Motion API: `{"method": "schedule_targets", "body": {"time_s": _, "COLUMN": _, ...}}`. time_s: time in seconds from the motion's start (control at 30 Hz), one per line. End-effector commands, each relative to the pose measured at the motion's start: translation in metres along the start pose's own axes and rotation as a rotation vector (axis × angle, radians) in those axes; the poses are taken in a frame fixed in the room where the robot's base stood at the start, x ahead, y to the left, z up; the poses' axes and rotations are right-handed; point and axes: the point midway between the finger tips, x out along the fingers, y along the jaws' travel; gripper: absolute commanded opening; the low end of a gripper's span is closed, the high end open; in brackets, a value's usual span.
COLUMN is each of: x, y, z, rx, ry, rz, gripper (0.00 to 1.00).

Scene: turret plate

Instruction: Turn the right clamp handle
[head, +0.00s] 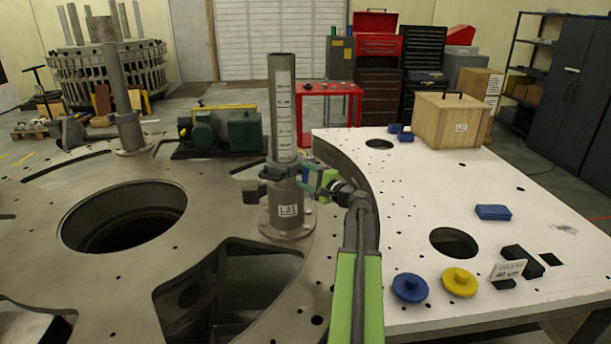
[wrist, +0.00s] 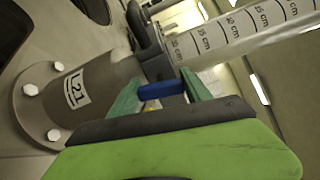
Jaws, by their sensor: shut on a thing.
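A grey upright post (head: 283,110) with a centimetre scale and an "L21" label stands on the turret plate (head: 130,285). A dark clamp (head: 274,172) sits around the post; it also shows in the wrist view (wrist: 148,42). My gripper (head: 312,181) is at the right side of the clamp. In the wrist view its two teal fingers (wrist: 162,91) are shut on the blue right clamp handle (wrist: 160,90), beside the post. The handle is small and largely hidden by my gripper in the head view.
A white table (head: 440,190) on the right holds a wooden box (head: 450,122), a blue knob (head: 411,287), a yellow knob (head: 459,282) and a blue block (head: 493,212). The plate has large openings (head: 125,215). A green motor unit (head: 222,130) stands behind the post.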

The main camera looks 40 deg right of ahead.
Motion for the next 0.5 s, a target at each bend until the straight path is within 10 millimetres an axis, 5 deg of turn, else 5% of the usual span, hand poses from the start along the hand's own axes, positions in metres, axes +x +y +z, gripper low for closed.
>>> {"method": "schedule_targets", "body": {"time_s": 0.5, "x": 0.0001, "y": 0.0001, "z": -0.0001, "rx": -0.183, "ry": 0.000, "rz": -0.002, "gripper": 0.16}}
